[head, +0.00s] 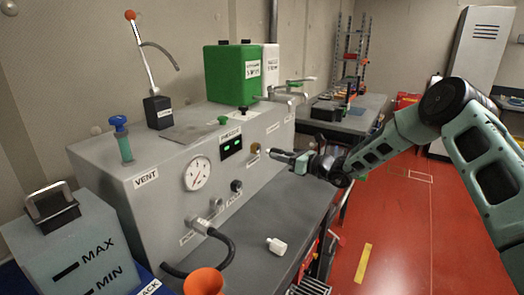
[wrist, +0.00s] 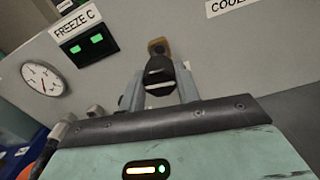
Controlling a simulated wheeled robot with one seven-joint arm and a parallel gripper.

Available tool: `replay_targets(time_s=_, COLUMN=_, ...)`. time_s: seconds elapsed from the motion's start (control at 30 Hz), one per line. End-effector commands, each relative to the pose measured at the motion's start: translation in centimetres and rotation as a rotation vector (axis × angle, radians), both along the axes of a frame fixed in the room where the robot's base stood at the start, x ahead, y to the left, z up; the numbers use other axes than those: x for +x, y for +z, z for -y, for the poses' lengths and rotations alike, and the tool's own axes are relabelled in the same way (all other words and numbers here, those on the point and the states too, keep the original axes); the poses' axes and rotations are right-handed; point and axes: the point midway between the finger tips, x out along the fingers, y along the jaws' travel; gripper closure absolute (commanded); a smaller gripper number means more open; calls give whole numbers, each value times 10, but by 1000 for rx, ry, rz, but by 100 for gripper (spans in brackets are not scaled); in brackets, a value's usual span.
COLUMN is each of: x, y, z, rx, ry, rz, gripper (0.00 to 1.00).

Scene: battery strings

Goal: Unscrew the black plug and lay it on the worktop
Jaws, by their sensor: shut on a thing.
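The black plug (wrist: 158,68) is between the two fingertips of my gripper (wrist: 159,82) in the wrist view. A brass fitting (wrist: 159,46) shows right behind the plug at the grey panel; I cannot tell how far the plug is screwed into it. In the head view my gripper (head: 272,153) reaches in from the right to the panel, its tips close to the brass fitting (head: 255,148). The plug is hard to make out there. The grey worktop (head: 312,212) lies below, in front of the panel.
A white fitting (head: 276,245) lies on the worktop. A gauge (head: 197,173), a black knob (head: 236,185) and a dark hose (head: 226,245) are on the panel to the left. An orange funnel (head: 204,282) stands at the front. The worktop's right part is clear.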

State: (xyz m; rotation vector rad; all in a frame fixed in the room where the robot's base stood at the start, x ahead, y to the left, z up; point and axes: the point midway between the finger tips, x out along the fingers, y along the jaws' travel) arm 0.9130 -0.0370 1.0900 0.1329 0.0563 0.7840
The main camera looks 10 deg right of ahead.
Motion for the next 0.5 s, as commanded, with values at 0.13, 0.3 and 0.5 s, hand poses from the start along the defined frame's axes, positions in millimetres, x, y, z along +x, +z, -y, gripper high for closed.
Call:
replay_targets(time_s=0.13, x=-6, y=1, z=7, rx=1, ry=-1, rz=1, gripper=100)
replay_targets(time_s=0.3, x=-13, y=1, z=13, rx=0, ry=0, rz=1, gripper=100)
replay_targets(time_s=0.5, x=-21, y=1, z=21, rx=0, ry=0, rz=1, gripper=100)
